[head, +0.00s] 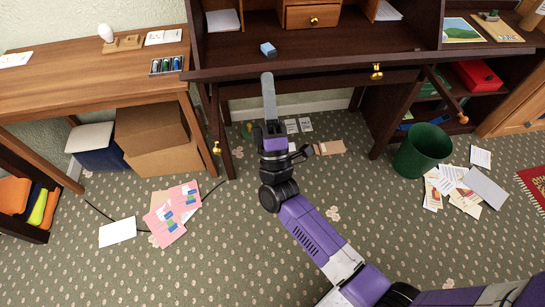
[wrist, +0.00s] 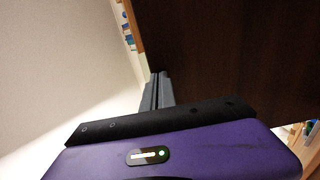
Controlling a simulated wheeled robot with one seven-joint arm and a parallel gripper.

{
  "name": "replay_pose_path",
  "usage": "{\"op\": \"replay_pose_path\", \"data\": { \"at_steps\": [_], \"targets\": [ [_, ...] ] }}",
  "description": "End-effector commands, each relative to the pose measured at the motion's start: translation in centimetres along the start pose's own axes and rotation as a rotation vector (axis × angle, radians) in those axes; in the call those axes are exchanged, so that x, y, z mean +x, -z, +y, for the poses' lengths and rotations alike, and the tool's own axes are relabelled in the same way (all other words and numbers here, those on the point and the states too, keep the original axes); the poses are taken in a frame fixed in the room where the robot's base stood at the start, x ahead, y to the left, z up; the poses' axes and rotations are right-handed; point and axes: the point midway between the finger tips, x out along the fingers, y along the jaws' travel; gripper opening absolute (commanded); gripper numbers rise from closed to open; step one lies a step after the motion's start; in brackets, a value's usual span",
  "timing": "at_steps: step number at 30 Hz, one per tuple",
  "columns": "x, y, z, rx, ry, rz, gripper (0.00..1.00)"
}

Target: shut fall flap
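The fall flap (head: 330,62) of the dark brown desk is down and lies about flat, its inner face up. A brass fitting (head: 377,72) sits at its front edge. A small blue block (head: 268,49) lies on the desk surface behind my gripper's tips. My gripper (head: 268,76) points up at the flap's front edge, left of the brass fitting. Contact with the flap cannot be told. In the wrist view the grey fingers (wrist: 157,90) are together with nothing visible between them, beside a large dark brown panel (wrist: 235,50).
Slanting bars with knobs show at the left (head: 216,148) and right (head: 462,118) below the flap. A green bin (head: 422,150) and scattered papers (head: 468,187) are at right. Pink papers (head: 172,215) and cardboard boxes (head: 155,138) are at left. Carpet (head: 245,250) before the desk is mostly clear.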

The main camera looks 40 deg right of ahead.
Motion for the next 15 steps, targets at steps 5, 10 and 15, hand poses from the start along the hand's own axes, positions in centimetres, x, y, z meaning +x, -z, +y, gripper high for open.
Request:
{"op": "replay_pose_path", "data": {
  "at_steps": [5, 10, 15],
  "targets": [
    [3.9, -0.1, 1.1, 0.0, 0.08, -0.002, 0.0],
    [6.7, -0.1, 1.1, 0.0, 0.156, -0.002, 0.0],
    [9.4, -0.1, 0.8, 0.001, 0.234, -0.003, 0.0]
  ]
}}
